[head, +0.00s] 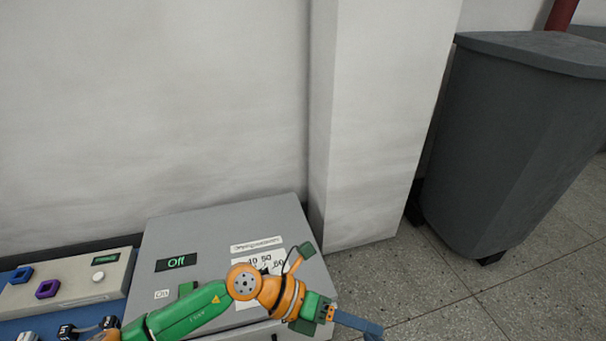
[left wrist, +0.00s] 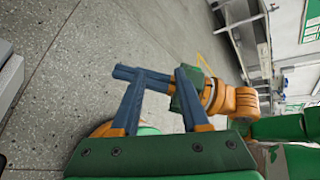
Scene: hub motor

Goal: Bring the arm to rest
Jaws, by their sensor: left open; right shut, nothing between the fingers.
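My left arm comes in from the lower left of the head view, over a grey box. Its blue gripper (head: 360,325) is at the bottom edge, right of the box, seen nearly edge-on and partly cut off. In the left wrist view the two blue fingers of my left gripper (left wrist: 158,76) stand apart and hold nothing. Beyond them my right gripper (left wrist: 130,74) shows as a blue bar, its fingers together and empty. The right arm reaches in from the right there. I cannot tell whether the two grippers touch.
The grey box (head: 205,225) has a display reading "Off" and stands under my left arm. A beige panel (head: 70,280) with blue and purple square parts is to its left. A white pillar (head: 380,120) and a dark grey bin (head: 510,140) stand behind. Open floor (head: 430,290) lies right.

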